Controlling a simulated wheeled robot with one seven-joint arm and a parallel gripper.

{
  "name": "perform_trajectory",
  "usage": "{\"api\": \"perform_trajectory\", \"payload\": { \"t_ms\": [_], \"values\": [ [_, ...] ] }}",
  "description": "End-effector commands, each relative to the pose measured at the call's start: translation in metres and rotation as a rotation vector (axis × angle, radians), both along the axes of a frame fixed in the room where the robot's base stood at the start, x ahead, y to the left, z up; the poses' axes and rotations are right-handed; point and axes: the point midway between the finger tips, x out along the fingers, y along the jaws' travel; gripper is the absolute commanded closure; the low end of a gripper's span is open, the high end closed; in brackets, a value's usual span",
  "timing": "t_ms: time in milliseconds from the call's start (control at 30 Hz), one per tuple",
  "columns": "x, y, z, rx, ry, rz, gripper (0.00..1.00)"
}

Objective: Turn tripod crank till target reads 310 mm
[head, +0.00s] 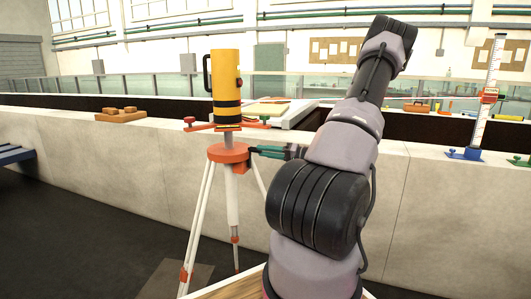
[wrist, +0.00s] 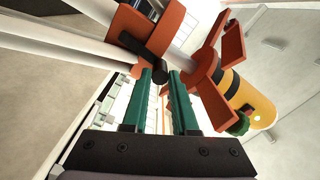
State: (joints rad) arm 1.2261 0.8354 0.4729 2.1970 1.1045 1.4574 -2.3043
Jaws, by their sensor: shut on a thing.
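The tripod (head: 229,153) has an orange head and white legs, and carries a yellow instrument (head: 225,80) with a black handle. The black tripod crank (wrist: 155,42) shows in the wrist view on the orange collar. My gripper (wrist: 165,78) has its green fingers shut on the crank's handle end. A white graduated staff (head: 494,70) stands at the right on a blue base and carries a red target (head: 488,96). Its reading is too small to tell.
A long pale wall (head: 400,190) runs behind the tripod, with a glass flume (head: 150,84) beyond. An orange block (head: 120,115) lies on the wall's top at the left. A blue bench (head: 15,155) is at the far left. Dark floor lies open left of the tripod.

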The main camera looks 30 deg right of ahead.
Motion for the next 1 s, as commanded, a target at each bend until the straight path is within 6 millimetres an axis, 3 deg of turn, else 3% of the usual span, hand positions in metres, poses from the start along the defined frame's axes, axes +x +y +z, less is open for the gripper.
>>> {"api": "perform_trajectory", "payload": {
  "t_ms": [33,67,100,133,567,1000],
  "values": [
    [-0.001,0.000,-0.001,-0.001,0.002,0.000,1.00],
    [-0.001,0.000,-0.001,-0.001,0.002,0.000,0.66],
    [-0.001,0.000,-0.001,-0.001,0.002,0.000,0.51],
    [-0.001,0.000,-0.001,-0.001,0.002,0.000,0.43],
    [-0.007,-0.007,-0.001,0.000,0.002,-0.003,0.43],
    [-0.072,-0.057,-0.001,0.001,0.003,-0.003,0.43]
  ]
}}
